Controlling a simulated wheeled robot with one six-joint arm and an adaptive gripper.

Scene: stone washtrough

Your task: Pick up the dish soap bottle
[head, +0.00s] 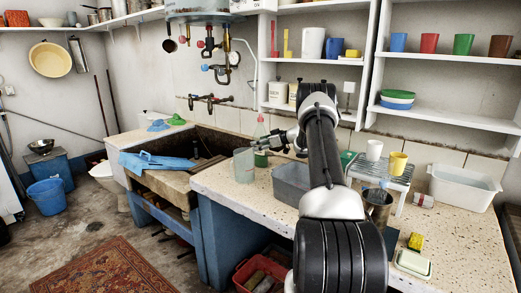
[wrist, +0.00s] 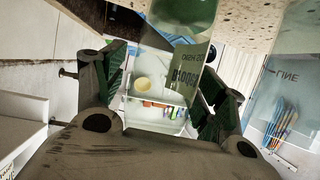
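The dish soap bottle (head: 261,131) is clear with green liquid low inside. It stands upright on the speckled counter, just right of the sink. My gripper (head: 270,144) is at the bottle's height, with its fingers close to it and partly covering it in the head view. The label overlaps the gap and lies nearer the right finger. I cannot tell whether either finger touches it.
A translucent cup (head: 244,166) stands just in front of the bottle. A grey basin (head: 291,185) sits right of it, under my arm. The stone sink (head: 172,182) with a blue cloth (head: 155,162) is at left. A rack (head: 380,177) with cups stands right.

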